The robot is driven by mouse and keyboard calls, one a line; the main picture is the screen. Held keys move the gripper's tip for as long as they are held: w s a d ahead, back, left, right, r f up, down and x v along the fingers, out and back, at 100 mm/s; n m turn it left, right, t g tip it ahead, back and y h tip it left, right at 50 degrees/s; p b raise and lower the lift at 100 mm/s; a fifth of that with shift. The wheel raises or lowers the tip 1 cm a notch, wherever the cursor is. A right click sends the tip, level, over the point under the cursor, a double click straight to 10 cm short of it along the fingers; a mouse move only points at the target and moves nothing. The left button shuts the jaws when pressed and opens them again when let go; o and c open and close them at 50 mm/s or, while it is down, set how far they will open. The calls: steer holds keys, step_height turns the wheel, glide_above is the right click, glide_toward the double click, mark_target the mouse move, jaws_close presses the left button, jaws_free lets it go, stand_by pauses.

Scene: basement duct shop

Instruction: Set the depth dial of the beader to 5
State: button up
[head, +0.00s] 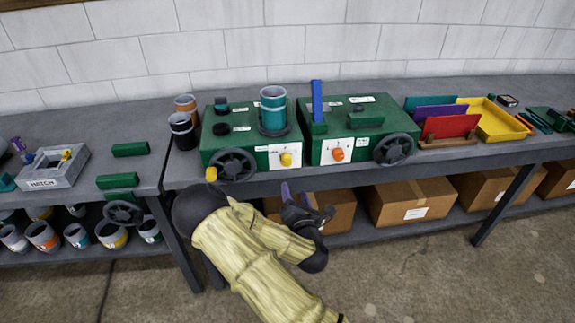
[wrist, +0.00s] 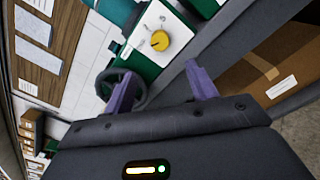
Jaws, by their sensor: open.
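Two green machines stand side by side on the bench. The left machine (head: 222,152) carries a teal pipe section, a black handwheel (head: 233,165) and a yellow dial (head: 286,160) on a white plate. The right machine (head: 375,117) has an orange dial (head: 337,154) and an upright blue sheet. I cannot read which label says beader. My gripper (head: 305,202) is open and empty, low in front of the bench edge below the dials. In the wrist view the yellow dial (wrist: 160,41) shows beyond and between the purple fingertips (wrist: 161,80), apart from them; its setting is unreadable.
The bench edge (head: 430,157) lies between my gripper and the machines. Cardboard boxes (head: 411,201) sit on the shelf below. Dark and brown cups stand left of the machines; a yellow tray (head: 491,118) and coloured sheets lie right. Floor in front is clear.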

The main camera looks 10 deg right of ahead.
mark_target(287, 163)
steer(key=w+p, duration=0.2)
steer(key=w, duration=1.1)
steer(key=shift+a, duration=0.15)
steer(key=c, duration=1)
